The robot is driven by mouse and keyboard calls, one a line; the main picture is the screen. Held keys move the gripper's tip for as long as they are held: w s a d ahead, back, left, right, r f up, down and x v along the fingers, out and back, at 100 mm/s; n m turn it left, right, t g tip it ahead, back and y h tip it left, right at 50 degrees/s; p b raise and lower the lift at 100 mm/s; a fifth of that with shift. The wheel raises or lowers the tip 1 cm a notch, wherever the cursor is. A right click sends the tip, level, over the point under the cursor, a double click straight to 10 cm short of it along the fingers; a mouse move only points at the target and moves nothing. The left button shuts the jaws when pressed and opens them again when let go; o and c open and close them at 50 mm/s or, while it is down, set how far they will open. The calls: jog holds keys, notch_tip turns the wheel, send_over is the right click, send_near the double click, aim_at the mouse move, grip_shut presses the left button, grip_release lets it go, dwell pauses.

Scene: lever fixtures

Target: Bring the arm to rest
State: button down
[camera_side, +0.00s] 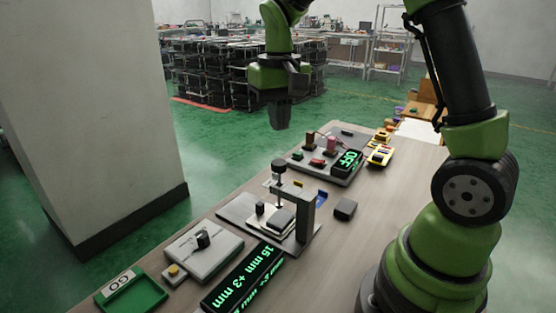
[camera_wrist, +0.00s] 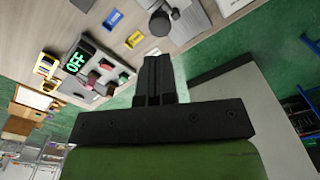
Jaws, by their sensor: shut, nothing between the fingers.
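My gripper (camera_side: 280,114) hangs from the green arm, fingers pointing down, high above the far edge of the table (camera_side: 331,230) in the side view. Its fingers are shut together with nothing between them. In the wrist view the closed dark fingers (camera_wrist: 153,78) show in the middle, apart from all fixtures. No fixture is being touched.
A press-like fixture (camera_side: 305,208) stands mid-table. A panel with an "OFF" display (camera_side: 348,161) is behind it. A grey box with a knob (camera_side: 203,245), a green tray (camera_side: 132,294) and a "15 mm +3 mm" display (camera_side: 245,278) are nearer. A pale pillar (camera_side: 90,110) stands left.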

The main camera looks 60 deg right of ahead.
jog(key=s+a+r+n+t+y, duration=0.1)
jog(key=s+a+r+t, duration=0.2)
jog(key=s, duration=0.5)
jog(key=s+a+r+n+t+y, duration=0.1)
jog(key=s+a+r+t, duration=0.3)
jog(key=s, duration=0.3)
jog(key=shift+s+a+r, duration=0.15)
jog(key=shift+s+a, duration=0.2)
jog(key=shift+a, duration=0.55)
